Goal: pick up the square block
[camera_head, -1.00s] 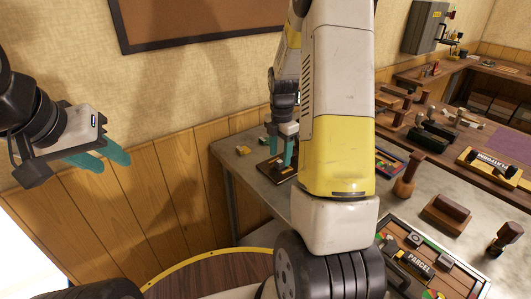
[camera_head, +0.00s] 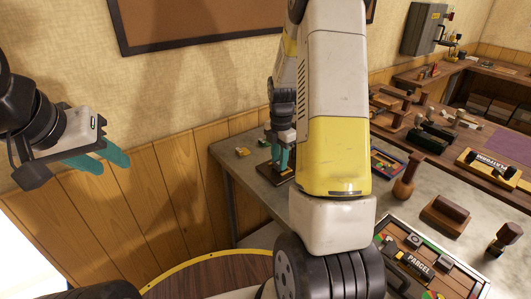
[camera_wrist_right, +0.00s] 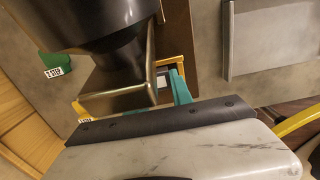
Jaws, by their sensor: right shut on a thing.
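My right gripper (camera_head: 280,158) points down over a dark base plate (camera_head: 266,171) at the far left end of the grey workbench. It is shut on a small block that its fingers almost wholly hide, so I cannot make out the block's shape. In the right wrist view one teal finger (camera_wrist_right: 180,90) shows beside a yellow-orange edge (camera_wrist_right: 172,64), and the wrist housing hides the rest of the grip. My left gripper (camera_head: 110,162) is open and empty, out in front of the wood-panelled wall, away from the bench.
Small yellow pieces (camera_head: 242,152) lie left of the right gripper, and a green labelled piece (camera_wrist_right: 55,66) shows in the wrist view. A PARCEL tray (camera_head: 418,262), a wooden peg (camera_head: 405,182) and a brown block (camera_head: 446,213) stand further right. My right arm hides mid-bench.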

